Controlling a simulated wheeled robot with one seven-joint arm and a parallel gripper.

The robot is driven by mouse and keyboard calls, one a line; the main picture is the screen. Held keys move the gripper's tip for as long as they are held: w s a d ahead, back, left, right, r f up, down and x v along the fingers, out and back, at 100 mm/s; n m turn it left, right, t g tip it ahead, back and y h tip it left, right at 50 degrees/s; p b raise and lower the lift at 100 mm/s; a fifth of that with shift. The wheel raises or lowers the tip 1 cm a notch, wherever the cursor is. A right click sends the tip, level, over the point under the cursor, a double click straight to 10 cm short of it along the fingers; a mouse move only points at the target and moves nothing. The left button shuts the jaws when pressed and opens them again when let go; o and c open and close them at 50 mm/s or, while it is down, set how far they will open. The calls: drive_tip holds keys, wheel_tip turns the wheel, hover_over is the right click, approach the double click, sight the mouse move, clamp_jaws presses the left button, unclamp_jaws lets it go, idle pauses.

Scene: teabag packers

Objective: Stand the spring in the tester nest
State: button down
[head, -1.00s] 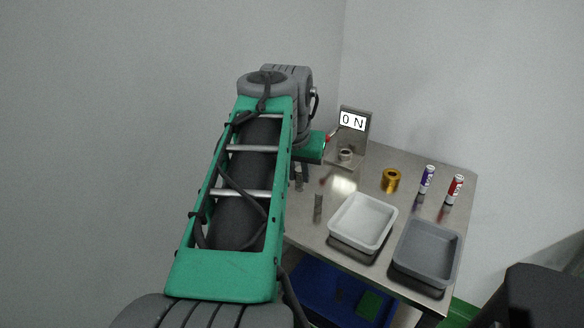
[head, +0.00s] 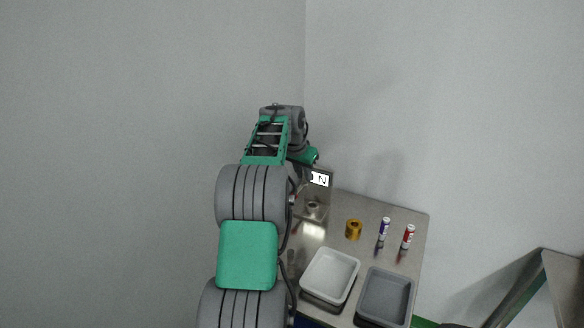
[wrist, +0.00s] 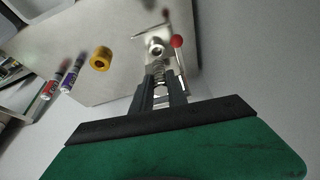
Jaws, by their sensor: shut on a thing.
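In the wrist view my gripper (wrist: 160,84) is shut on the spring (wrist: 159,70), a small metallic piece between the two dark fingers. The tester nest (wrist: 157,47) is a round metal cup just beyond the fingertips in the wrist view; I cannot tell the height gap between it and the spring. In the head view the nest (head: 313,205) stands in front of the tester (head: 325,184), whose display is partly hidden and shows an N. My arm hides the fingers and the spring there.
A red knob (wrist: 177,41) sits beside the nest. A white tray (head: 330,300) and a grey tray (head: 407,310) lie at the front.

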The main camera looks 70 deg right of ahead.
drive_tip(key=s+d+f+m+p, duration=0.1)
drive_tip(key=d+f+p, duration=0.2)
drive_tip(key=d+f, duration=0.2)
drive_tip(key=shift+s+d+g, duration=0.15)
drive_tip(key=shift+s+g, duration=0.15)
drive_tip(key=shift+s, duration=0.05)
drive_tip(key=shift+f, duration=0.1)
drive_tip(key=shift+f+b, duration=1.7)
drive_tip(key=shift+f, duration=1.15)
drive_tip(key=shift+f+b, duration=1.2)
drive_tip(key=shift+f, duration=0.55)
drive_tip(key=c, duration=1.2)
unclamp_jaws()
drive_tip(key=shift+c, duration=0.2)
drive_tip(key=v, duration=0.8)
drive_tip(key=shift+b, duration=0.45)
